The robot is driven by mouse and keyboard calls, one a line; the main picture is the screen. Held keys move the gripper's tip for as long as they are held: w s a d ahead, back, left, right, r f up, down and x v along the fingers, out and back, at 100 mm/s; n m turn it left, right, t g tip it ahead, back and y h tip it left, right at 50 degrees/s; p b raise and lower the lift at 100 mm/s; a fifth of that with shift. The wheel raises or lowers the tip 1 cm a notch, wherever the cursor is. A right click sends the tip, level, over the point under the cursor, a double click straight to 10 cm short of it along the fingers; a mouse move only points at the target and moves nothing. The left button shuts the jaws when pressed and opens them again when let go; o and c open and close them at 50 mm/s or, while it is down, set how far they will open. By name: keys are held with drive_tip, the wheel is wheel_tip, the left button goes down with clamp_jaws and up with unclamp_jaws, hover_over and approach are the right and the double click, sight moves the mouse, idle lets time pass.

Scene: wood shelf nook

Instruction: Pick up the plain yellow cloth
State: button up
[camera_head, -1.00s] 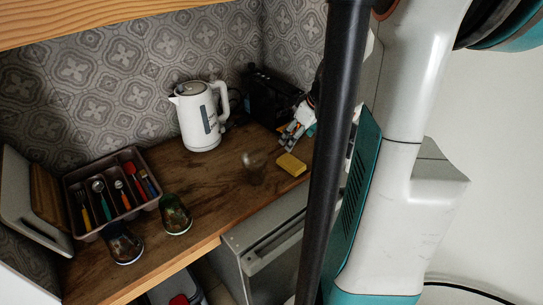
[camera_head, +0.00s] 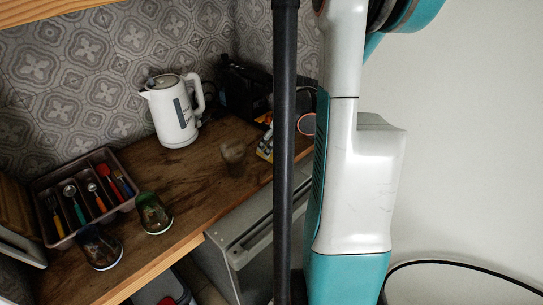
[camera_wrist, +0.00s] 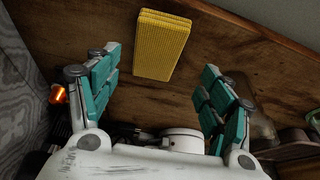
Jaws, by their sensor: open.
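The plain yellow cloth (camera_wrist: 162,45) looks like a thick folded rectangle with a ribbed face. It lies flat on the wooden counter at the top middle of the wrist view.
A white kettle (camera_head: 174,112) stands near the patterned wall, with a black appliance (camera_head: 245,90) to its right. A clear glass (camera_head: 233,158) stands nearer the counter's front. A cutlery tray (camera_head: 85,190) and two dark glasses (camera_head: 154,213) (camera_head: 99,246) are at the left.

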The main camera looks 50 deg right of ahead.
sight(273, 153)
drive_tip(key=x, duration=0.1)
drive_tip(key=b+x, duration=0.1)
drive_tip(key=x, duration=0.2)
drive_tip(key=shift+s+d+f+b, duration=0.1)
drive_tip(key=shift+d+f+b, duration=0.15)
drive_tip(key=shift+b, duration=0.1)
drive_tip(key=shift+f, duration=0.2)
idle(0.4)
drive_tip(key=shift+s+a, duration=0.1)
drive_tip(key=shift+s, duration=0.05)
drive_tip(key=c, duration=1)
drive_tip(key=shift+b, duration=0.3)
drive_tip(key=shift+c, duration=0.2)
